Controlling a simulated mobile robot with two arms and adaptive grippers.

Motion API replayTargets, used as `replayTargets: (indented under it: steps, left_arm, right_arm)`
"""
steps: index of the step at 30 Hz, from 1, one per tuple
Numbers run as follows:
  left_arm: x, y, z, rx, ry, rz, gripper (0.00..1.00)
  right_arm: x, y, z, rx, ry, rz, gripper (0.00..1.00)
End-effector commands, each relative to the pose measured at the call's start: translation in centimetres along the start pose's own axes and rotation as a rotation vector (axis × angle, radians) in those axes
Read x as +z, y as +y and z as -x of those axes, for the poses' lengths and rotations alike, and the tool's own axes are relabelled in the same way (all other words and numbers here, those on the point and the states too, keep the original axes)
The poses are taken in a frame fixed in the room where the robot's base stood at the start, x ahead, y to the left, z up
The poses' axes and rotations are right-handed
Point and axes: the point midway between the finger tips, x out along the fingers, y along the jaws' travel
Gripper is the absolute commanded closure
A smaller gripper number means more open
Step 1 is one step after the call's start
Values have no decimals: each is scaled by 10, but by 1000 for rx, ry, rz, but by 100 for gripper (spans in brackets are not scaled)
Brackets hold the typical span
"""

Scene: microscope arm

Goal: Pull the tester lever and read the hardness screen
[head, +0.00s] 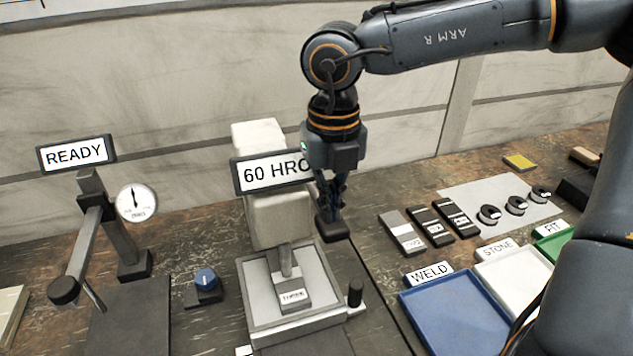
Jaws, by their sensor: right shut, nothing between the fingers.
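The hardness tester (262,135) is a pale column on a light grey base. Its screen (262,172) reads "60 HRC", with the last letter partly covered by my right gripper. A labelled grey block (293,297) lies on the tester's base under the indenter (286,262). A short upright black handle (355,292), which looks like the lever, stands at the base's right side. My right gripper (333,226) points down beside the screen's right end, above and behind that handle and apart from it. Its fingers are shut and empty. My left gripper is out of view.
A "READY" sign (76,153) and a dial gauge stand (137,203) are at left, with a blue knob (205,281) between them and the tester. Blue WELD tray (455,318), white STONE tray (520,283) and several small blocks and discs occupy the right.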

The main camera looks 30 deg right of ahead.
Motion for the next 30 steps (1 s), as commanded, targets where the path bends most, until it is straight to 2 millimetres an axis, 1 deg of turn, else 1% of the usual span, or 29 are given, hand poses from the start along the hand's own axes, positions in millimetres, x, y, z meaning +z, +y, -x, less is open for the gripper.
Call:
replayTargets:
  steps: [3, 18, 30]
  left_arm:
    - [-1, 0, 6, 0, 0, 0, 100]
    - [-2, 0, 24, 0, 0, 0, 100]
    - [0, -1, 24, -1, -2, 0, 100]
  right_arm:
    - [1, 0, 12, 0, -4, -1, 100]
    - [1, 0, 53, 0, -6, 0, 100]
    - [1, 0, 57, 1, -6, 0, 100]
